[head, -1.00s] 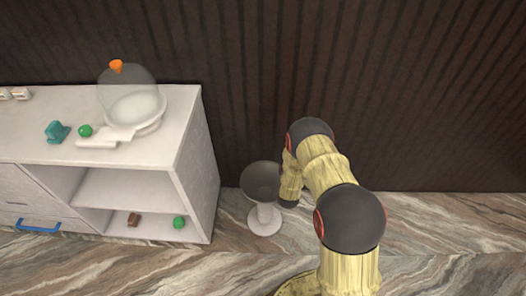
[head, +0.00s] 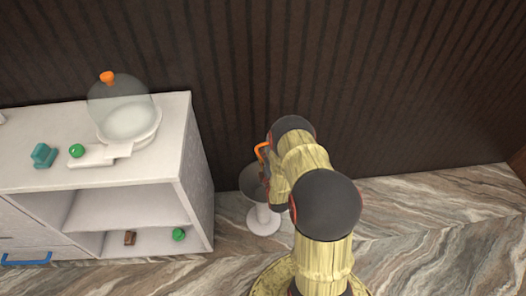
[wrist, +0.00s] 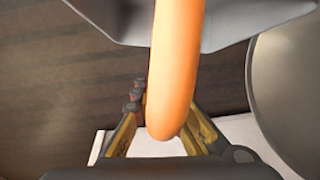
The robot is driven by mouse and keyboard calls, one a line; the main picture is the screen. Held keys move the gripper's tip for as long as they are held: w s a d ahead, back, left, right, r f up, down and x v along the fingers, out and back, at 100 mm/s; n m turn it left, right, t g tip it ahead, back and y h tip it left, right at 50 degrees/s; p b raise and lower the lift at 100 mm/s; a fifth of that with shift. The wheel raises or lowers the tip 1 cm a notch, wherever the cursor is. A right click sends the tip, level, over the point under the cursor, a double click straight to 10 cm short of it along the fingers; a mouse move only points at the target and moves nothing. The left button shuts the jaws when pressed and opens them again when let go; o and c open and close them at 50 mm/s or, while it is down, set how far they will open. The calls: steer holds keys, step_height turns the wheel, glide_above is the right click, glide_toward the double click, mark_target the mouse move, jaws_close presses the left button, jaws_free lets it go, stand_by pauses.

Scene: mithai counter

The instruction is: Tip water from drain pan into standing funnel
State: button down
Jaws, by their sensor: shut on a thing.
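The standing funnel (head: 263,220) has a dark grey bowl on a pale stem and foot, and stands upright on the floor right of the cabinet. My gripper (wrist: 166,112) is shut on the orange handle of the drain pan (wrist: 225,18). The grey pan fills the top of the wrist view, and the orange handle (head: 261,149) shows beside my wrist in the head view. A large grey rounded surface at the right of the wrist view looks like the funnel bowl (wrist: 292,85). My arm hides most of the pan and part of the bowl. I cannot see any water.
The white cabinet (head: 198,190) stands close left of the funnel. On top are a glass dome (head: 121,105) with an orange knob, a green ball (head: 76,151) and a teal block (head: 43,155). A dark ribbed wall stands behind. Floor at right is clear.

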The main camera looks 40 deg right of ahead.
steer(key=shift+d+r+m+g, duration=0.2)
steer(key=shift+d+m+g, duration=0.1)
steer(key=shift+d+m, duration=0.4)
steer(key=shift+d+r+m+y+p, duration=0.1)
steer(key=shift+d+m+y+p, duration=0.3)
steer(key=shift+p, duration=0.1)
steer(key=d+m+g+y+p, duration=0.1)
steer(key=d+m+p, duration=0.2)
steer(key=shift+s+r+p, duration=0.1)
steer(key=shift+p, duration=0.3)
steer(key=d+m+y+p, duration=0.2)
steer(key=d+m, duration=0.1)
steer(key=shift+f+g, duration=0.3)
steer(key=shift+f, duration=0.05)
steer(key=d+m+y, duration=0.2)
steer(key=m, duration=0.1)
steer(key=shift+d+f, duration=0.25)
steer(key=shift+f, duration=0.15)
steer(key=shift+r+y, duration=0.3)
steer(key=shift+r, duration=0.1)
steer(key=shift+r+p, duration=1.55)
steer(key=shift+r, duration=0.6)
steer(key=shift+s+f, duration=0.1)
